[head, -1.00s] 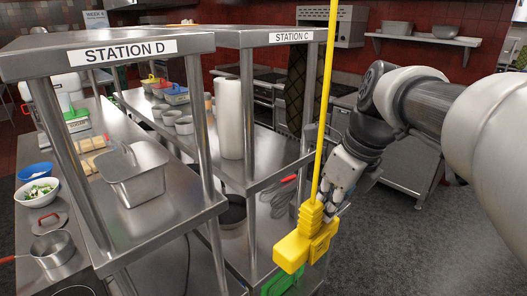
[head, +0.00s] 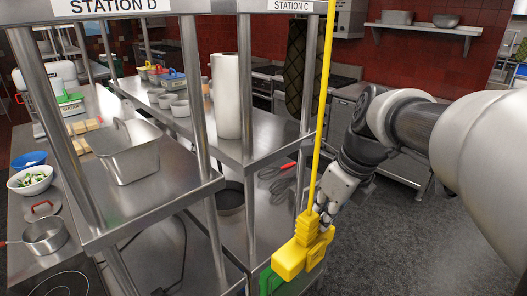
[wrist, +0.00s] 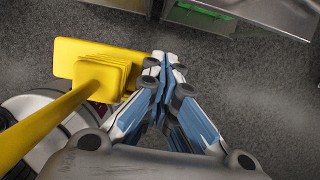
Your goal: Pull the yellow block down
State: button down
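The yellow block (head: 302,250) hangs at the lower end of a long yellow pole or cord (head: 322,110), in front of the shelf posts. In the wrist view the block (wrist: 68,58) lies left of my fingers, with the yellow pole (wrist: 50,125) running toward the lower left. My gripper (head: 318,222) is at the block's right side, pointing down. In the wrist view its fingertips (wrist: 163,66) meet, with nothing visible between them. The left finger overlaps the block's edge; I cannot tell whether they touch.
Steel shelving labelled Station C (head: 290,6) and Station D (head: 90,6) stands left of and behind the block. A green item (head: 275,283) shows beneath the block. A paper towel roll (head: 228,95) stands on the counter. Grey floor (head: 400,240) is open at right.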

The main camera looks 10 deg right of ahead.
jog(key=shift+f, duration=0.6)
notch_tip(320, 180, down, 14)
jog(key=b, duration=0.9)
notch_tip(320, 180, up, 6)
jog(key=p, duration=0.7)
jog(key=s+d+r+p, duration=0.1)
jog(key=s+d+r, duration=0.1)
jog(key=s+d, duration=0.2)
jog(key=shift+s+d, duration=0.35)
jog(key=shift+s, duration=0.9)
jog(key=shift+a, duration=0.15)
